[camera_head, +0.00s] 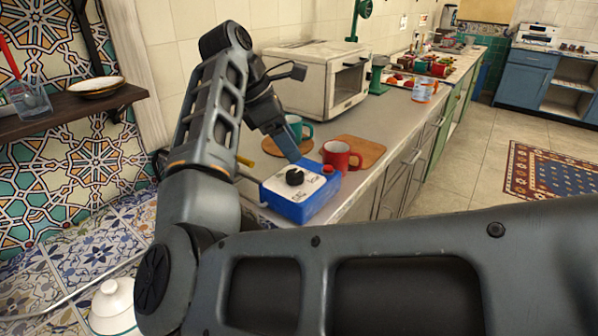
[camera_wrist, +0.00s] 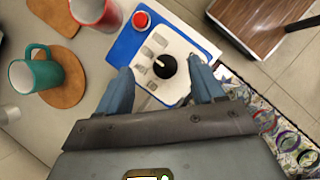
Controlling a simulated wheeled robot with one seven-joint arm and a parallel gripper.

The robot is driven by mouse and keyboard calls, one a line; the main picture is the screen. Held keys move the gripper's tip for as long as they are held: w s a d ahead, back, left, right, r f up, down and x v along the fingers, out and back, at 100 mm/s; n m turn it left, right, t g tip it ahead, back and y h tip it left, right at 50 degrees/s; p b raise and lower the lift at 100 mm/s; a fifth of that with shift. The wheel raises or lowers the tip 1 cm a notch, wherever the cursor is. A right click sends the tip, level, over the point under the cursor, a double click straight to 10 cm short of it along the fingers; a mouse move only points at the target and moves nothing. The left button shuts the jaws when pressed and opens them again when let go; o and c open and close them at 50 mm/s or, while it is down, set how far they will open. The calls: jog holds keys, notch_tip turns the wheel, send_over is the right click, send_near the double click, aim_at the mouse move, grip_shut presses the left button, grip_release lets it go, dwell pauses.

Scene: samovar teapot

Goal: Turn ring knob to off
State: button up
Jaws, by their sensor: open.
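The ring knob (camera_head: 295,176) is a round black dial on the white top panel of a blue box (camera_head: 304,210). The box stands on the counter and has a red button (camera_head: 328,169) at one corner. In the wrist view the knob (camera_wrist: 164,66) carries a white pointer line and lies between the two blue fingers. My gripper (camera_head: 289,150) is open above the box, pointing down, with a finger on either side of the knob in the wrist view (camera_wrist: 160,74). Contact with the knob cannot be told. The panel's lettering is too small to read.
A teal mug (camera_head: 297,129) stands on a round board (camera_head: 268,147). A cream toaster oven (camera_head: 322,82) is farther back. The counter's front edge runs close by the box.

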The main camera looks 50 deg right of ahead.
aim_at(294, 173)
jog(key=shift+t+y, duration=0.3)
jog(key=shift+y, duration=0.2)
jog(key=shift+s+d+f+p, duration=0.1)
jog(key=shift+s+f+p, duration=0.1)
jog(key=shift+f, duration=1.5)
jog(key=shift+s+d+f+p, duration=0.1)
jog(key=shift+f+p, duration=0.1)
jog(key=shift+f, duration=1.5)
jog(key=shift+c, duration=0.3)
jog(key=c, duration=1)
jog(key=shift+o, duration=0.2)
